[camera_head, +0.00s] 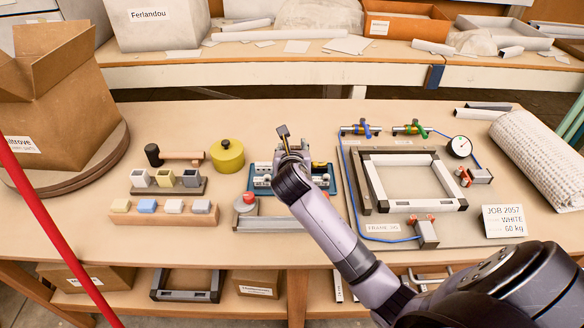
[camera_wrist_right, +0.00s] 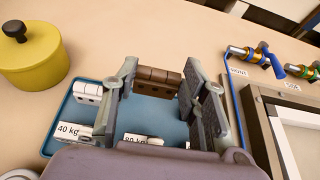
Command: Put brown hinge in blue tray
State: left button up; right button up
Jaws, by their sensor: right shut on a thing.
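The brown hinge (camera_wrist_right: 159,76) is between the two fingers of my right gripper (camera_wrist_right: 157,92) in the right wrist view, and the gripper is shut on it. In the head view my right gripper (camera_head: 289,143) is over the far side of the blue tray (camera_head: 252,183), and its wrist hides part of the tray. The blue tray also shows below the fingers in the right wrist view (camera_wrist_right: 165,112). It holds white hinges (camera_wrist_right: 88,92) and labels reading 40 kg and 80 kg. I cannot tell the hinge's exact height above the tray. My left gripper is not in view.
A yellow round pot (camera_head: 227,156) stands left of the tray. A frame (camera_head: 413,205) with valves, a blue hose and a gauge (camera_head: 459,146) lies to the right. Blocks in holders (camera_head: 165,216) and a cardboard box (camera_head: 50,95) are farther left. Bare table lies behind the tray.

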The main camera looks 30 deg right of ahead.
jog(key=shift+f, duration=0.85)
notch_tip(320, 180, down, 4)
jog(key=shift+r+b, duration=0.2)
jog(key=shift+b, duration=0.3)
jog(key=shift+f, duration=0.3)
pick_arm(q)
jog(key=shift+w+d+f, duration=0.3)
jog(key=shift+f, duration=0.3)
pick_arm(e)
jog(key=o, duration=1.2)
jog(key=shift+f, duration=0.1)
jog(key=shift+c, duration=0.2)
